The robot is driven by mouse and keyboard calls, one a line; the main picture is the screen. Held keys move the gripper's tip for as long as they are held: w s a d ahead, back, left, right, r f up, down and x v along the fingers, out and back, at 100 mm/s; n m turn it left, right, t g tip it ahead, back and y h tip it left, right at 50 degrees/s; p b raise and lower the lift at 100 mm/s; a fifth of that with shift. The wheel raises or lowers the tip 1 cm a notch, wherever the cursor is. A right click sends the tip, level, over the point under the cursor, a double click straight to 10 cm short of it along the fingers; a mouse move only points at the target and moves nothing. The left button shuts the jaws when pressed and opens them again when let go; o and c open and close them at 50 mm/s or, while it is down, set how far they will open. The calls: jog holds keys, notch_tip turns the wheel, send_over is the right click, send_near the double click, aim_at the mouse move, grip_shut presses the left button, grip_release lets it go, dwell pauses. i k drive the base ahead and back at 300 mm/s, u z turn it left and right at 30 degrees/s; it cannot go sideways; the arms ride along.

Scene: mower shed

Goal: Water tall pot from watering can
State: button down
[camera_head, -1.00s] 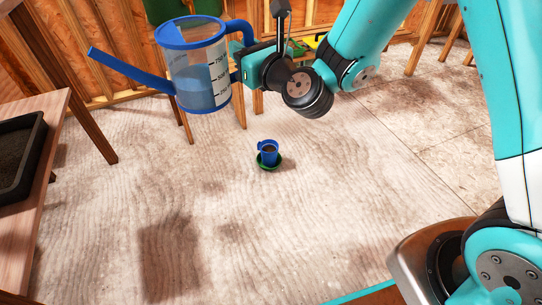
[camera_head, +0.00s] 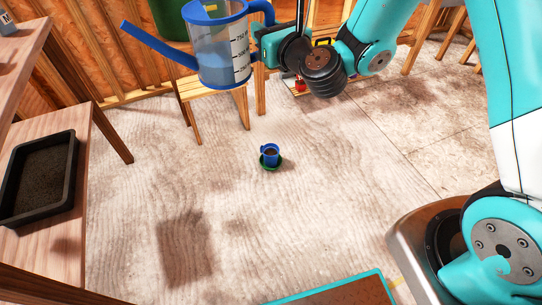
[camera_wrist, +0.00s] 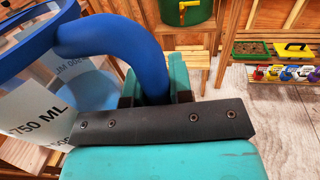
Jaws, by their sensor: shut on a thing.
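The watering can (camera_head: 222,50) is clear with blue rim, spout and handle, and holds bluish water in its lower part. It hangs nearly upright in the air, with its spout pointing up and left. My gripper (camera_head: 262,38) is shut on its handle, to the right of the can. In the wrist view the blue handle (camera_wrist: 120,42) runs between my jaws (camera_wrist: 155,92). A small blue pot (camera_head: 270,154) with dark soil stands on a green saucer (camera_head: 272,166) on the floor, well below the can. I cannot tell whether it is the tall pot.
A wooden bench with a black soil tray (camera_head: 38,180) stands at left. A wooden step stool (camera_head: 212,92) and a green container (camera_head: 168,18) are behind the can. The wrist view shows planters (camera_wrist: 252,48) and coloured bottles at right.

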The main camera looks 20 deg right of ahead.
aim_at(270, 151)
jog(key=u, duration=0.05)
jog(key=k, duration=0.4)
jog(key=z, duration=0.7)
jog(key=i, duration=1.45)
jog(key=u, duration=0.1)
